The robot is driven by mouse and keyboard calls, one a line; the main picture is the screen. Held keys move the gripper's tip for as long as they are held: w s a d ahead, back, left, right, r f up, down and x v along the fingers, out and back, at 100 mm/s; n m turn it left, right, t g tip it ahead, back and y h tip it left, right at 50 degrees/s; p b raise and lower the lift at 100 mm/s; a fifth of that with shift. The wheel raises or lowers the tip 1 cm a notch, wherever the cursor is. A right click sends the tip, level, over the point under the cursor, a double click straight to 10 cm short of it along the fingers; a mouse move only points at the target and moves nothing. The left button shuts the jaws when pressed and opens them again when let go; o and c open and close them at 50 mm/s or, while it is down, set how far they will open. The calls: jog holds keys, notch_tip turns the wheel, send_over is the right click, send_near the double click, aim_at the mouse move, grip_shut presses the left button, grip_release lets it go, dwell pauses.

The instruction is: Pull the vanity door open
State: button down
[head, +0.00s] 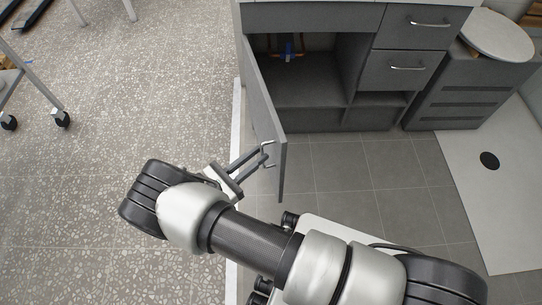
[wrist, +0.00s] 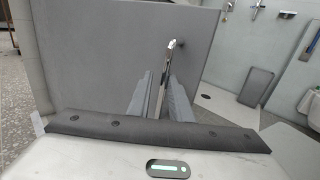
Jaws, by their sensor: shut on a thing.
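The grey vanity door (head: 264,120) stands swung wide open on its left-hand hinge side, showing the dark inside of the vanity cabinet (head: 297,92). The door's face fills much of the wrist view (wrist: 110,60). My gripper (head: 264,155) is shut on the metal door handle (head: 269,150), near the door's free edge. In the wrist view the handle (wrist: 168,58) stands between the two fingers of my gripper (wrist: 162,88). The fingers hide part of the handle there.
Two drawers with bar handles (head: 408,46) sit shut at the cabinet's right. A grey slatted unit with a round stool top (head: 498,36) stands further right, beside a white shower tray (head: 500,200). A wheeled frame (head: 30,85) stands at far left. Tiled floor (head: 370,175) before the cabinet is clear.

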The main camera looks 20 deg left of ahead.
jog(key=a, duration=0.2)
jog(key=s+a, duration=0.1)
jog(key=shift+a+r+y, duration=0.3)
jog(key=c, duration=1.9)
grip_release()
jog(key=shift+w+f, duration=0.1)
jog(key=shift+w, duration=0.05)
jog(key=shift+o, duration=0.3)
jog(key=shift+d, duration=0.1)
jog(key=shift+d, duration=0.1)
jog(key=v, duration=1.7)
jog(key=shift+s, duration=0.25)
jog(key=shift+a, duration=0.25)
